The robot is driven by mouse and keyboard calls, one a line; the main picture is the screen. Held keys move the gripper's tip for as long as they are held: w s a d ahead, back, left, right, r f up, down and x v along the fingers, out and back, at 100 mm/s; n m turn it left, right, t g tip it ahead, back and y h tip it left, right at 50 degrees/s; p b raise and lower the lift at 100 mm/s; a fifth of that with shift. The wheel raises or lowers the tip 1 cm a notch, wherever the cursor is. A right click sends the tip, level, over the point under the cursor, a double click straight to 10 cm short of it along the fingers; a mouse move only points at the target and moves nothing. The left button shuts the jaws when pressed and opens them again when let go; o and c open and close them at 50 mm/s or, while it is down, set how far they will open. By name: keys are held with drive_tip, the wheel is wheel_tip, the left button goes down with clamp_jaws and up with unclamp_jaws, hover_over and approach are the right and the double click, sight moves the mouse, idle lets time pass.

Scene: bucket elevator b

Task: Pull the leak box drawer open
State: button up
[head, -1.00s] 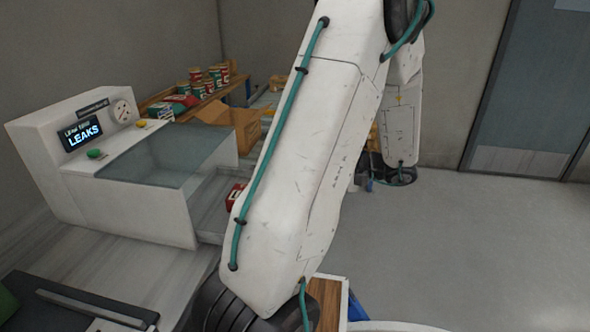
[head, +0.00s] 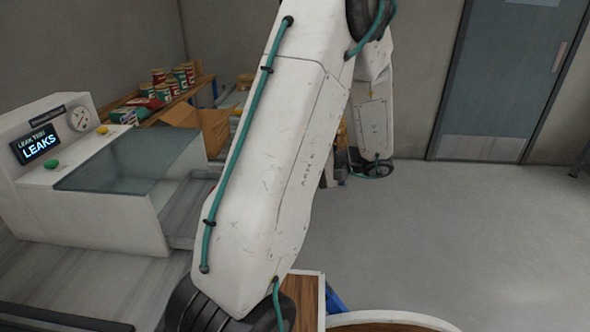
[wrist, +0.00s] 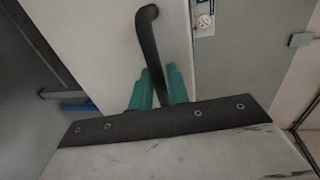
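In the wrist view a dark curved bar handle (wrist: 150,45) stands against a pale panel (wrist: 100,45), which looks like the leak box drawer front. My gripper (wrist: 159,82) has its two teal fingers close on either side of the handle. They appear to touch it, and the lower part of the handle is hidden behind the dark gripper plate. I see no clear gap showing the drawer open.
A white leak tester (head: 100,215) with a lit LEAKS screen (head: 39,145) stands at the left. Behind it are a cardboard box (head: 195,122) and a shelf with several cans (head: 180,77). Open floor (head: 450,240) lies at the right, before a grey door (head: 505,85).

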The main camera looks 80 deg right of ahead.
drive_tip(key=v, duration=0.7)
drive_tip(key=shift+s, duration=0.4)
